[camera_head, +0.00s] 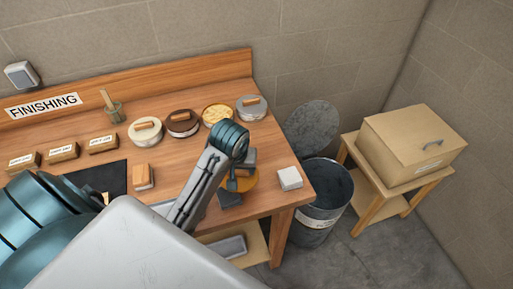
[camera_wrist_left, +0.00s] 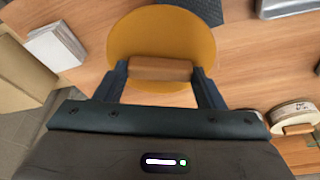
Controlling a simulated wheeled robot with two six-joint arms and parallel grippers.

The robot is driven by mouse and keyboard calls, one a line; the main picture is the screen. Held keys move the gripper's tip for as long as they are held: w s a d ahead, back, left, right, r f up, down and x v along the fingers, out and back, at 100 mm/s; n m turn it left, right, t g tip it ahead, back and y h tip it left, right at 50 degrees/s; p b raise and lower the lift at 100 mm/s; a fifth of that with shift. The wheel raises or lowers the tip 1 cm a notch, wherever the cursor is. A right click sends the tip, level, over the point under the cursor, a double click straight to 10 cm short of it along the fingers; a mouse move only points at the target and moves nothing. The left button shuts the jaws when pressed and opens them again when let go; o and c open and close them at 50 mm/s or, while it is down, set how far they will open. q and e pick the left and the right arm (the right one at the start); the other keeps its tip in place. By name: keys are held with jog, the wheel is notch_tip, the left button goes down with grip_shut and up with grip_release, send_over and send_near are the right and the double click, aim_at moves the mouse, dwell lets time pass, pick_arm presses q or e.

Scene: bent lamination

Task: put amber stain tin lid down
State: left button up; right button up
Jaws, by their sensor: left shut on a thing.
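The amber lid (camera_head: 252,184) is a flat round disc near the right front of the bench, partly hidden by my left gripper (camera_head: 238,183). In the left wrist view, the lid (camera_wrist_left: 160,28) has a wooden bar handle (camera_wrist_left: 160,69). My left gripper (camera_wrist_left: 160,85) is shut on that handle, one finger at each end. I cannot tell whether the lid touches the bench top. An open tin (camera_head: 217,115) with pale yellow contents stands at the back of the bench. My right gripper is not in view.
A brown-lidded tin (camera_head: 182,123), a cream-lidded tin (camera_head: 145,131) and a grey-lidded tin (camera_head: 251,107) stand along the back of the bench (camera_head: 185,180). A white block (camera_head: 289,178) lies right of the lid. A bin (camera_head: 322,195) stands beyond the bench's right edge.

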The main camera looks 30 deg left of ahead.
pick_arm(q)
jog(key=w+a, duration=0.1)
jog(key=w, duration=0.1)
jog(key=w+a+p, duration=0.1)
jog(key=w, duration=0.1)
jog(key=w+a+p, duration=0.1)
jog(key=w, duration=0.1)
jog(key=shift+w+a+f, duration=0.1)
jog(key=shift+w+a, duration=0.1)
jog(key=w, duration=0.2)
jog(key=w+a+p, duration=0.1)
jog(key=w, duration=0.1)
jog(key=w+a+f+p, duration=0.1)
jog(key=w, duration=0.1)
jog(key=shift+w, duration=0.15)
jog(key=shift+w+a+p, duration=0.25)
jog(key=shift+w+p, duration=0.1)
jog(key=shift+w, duration=0.15)
jog(key=x, duration=0.1)
jog(key=p+x, duration=0.2)
jog(key=shift+s+d+f, duration=0.15)
jog(key=shift+s, duration=0.1)
jog(key=shift+f, duration=0.45)
jog(key=o, duration=0.8)
jog(key=shift+o, duration=1)
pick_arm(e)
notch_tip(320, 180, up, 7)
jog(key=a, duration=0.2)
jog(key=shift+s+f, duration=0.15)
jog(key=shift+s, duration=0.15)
